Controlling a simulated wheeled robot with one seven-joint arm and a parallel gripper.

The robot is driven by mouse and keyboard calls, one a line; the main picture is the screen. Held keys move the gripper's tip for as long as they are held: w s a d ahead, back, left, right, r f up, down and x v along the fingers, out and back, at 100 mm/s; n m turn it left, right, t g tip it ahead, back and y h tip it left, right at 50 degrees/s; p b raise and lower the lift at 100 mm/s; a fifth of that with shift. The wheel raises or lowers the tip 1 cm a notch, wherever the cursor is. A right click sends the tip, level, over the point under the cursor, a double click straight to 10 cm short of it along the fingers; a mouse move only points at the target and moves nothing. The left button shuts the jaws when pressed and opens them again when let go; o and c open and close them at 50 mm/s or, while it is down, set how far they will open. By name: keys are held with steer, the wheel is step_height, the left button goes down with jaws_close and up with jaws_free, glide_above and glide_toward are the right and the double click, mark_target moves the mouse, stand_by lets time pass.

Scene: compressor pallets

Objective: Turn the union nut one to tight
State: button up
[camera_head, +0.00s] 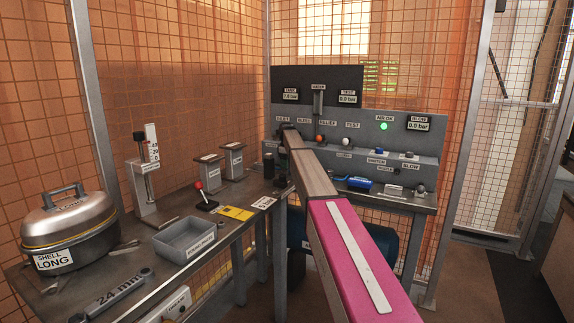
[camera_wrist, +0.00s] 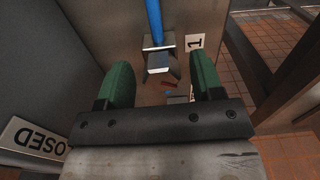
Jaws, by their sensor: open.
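In the wrist view my gripper (camera_wrist: 162,70) has two green fingers spread wide apart. A grey faceted metal fitting with a blue hose (camera_wrist: 154,18) running up from it shows between and just beyond the fingertips; it looks like union nut one (camera_wrist: 160,62). A white label marked 1 (camera_wrist: 195,41) is beside it on the right. I see no contact between the fingers and the fitting. In the head view my arm reaches toward the left end of the grey valve panel (camera_head: 400,155), and the fitting cannot be made out there.
A partly visible sign reading "OSED" (camera_wrist: 35,135) is at lower left in the wrist view. The bench holds a grey tray (camera_head: 190,240), a domed shell (camera_head: 68,228), a 24 mm wrench (camera_head: 115,292) and a red-knobbed lever (camera_head: 205,200). Wire mesh fencing (camera_head: 180,80) stands behind.

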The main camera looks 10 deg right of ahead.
steer(key=shift+c, duration=0.3)
steer(key=c, duration=0.9)
steer(key=shift+m, duration=0.4)
steer(key=m, duration=0.5)
steer(key=shift+s+a+m, duration=0.1)
steer(key=shift+a+m, duration=0.05)
steer(key=shift+m, duration=0.15)
steer(key=m, duration=0.5)
steer(key=shift+a+m, duration=0.15)
steer(key=shift+m, duration=0.15)
steer(key=o, duration=1)
steer(key=shift+c, duration=0.2)
